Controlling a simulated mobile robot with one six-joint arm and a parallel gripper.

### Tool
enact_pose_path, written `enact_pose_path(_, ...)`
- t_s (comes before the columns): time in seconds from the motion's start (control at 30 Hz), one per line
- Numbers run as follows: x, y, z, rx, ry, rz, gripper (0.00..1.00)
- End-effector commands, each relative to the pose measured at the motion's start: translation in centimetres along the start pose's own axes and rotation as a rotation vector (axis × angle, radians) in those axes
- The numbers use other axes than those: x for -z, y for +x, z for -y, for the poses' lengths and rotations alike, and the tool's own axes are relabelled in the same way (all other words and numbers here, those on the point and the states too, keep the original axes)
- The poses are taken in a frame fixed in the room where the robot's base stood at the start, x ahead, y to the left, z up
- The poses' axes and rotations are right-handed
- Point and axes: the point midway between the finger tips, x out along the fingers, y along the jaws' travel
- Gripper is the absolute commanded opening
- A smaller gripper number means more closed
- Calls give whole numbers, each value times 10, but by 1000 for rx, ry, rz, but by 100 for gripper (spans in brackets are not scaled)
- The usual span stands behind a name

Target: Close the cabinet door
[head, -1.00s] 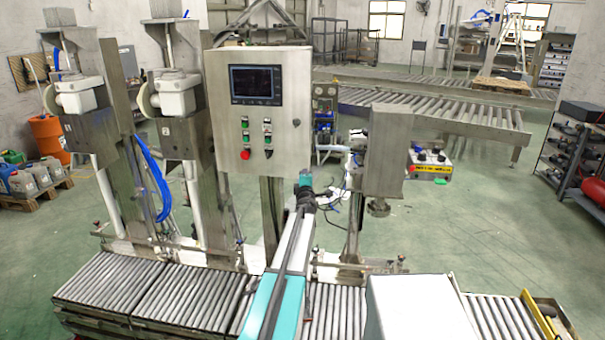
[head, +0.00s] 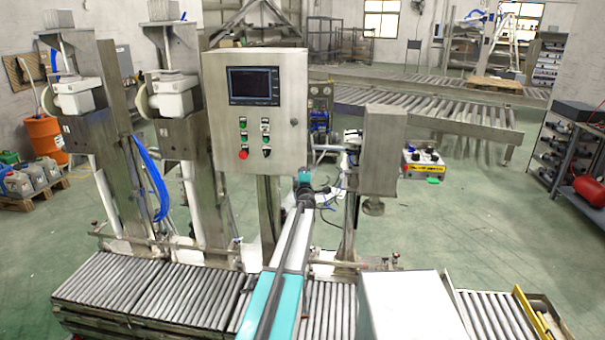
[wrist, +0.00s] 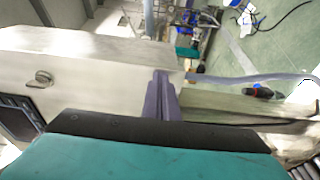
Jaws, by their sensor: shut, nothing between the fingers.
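The grey metal cabinet (head: 256,110) stands on a post in the middle of the head view. Its front door (head: 222,135) carries a dark screen, several buttons and a dark knob. The door looks flush or nearly so; I cannot tell whether a gap is left. My gripper (wrist: 162,97) is shut and empty. In the wrist view its fingers are at the right end of the cabinet's metal side (wrist: 100,75); I cannot tell if they touch. A small latch (wrist: 40,79) and part of the screen (wrist: 18,118) show at left. In the head view my arm hides the fingertips.
A roller conveyor (head: 165,298) runs along the front. Two filling stands (head: 185,130) are left of the cabinet. A metal post with a box head (head: 381,150) stands close to its right. A white box (head: 410,305) is at front right. Open green floor lies behind.

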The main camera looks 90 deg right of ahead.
Motion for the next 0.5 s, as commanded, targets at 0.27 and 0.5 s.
enact_pose_path(0.27,-12,17,-21,-19,-4,9,0)
enact_pose_path(0.5,-15,17,-21,-19,-5,12,0)
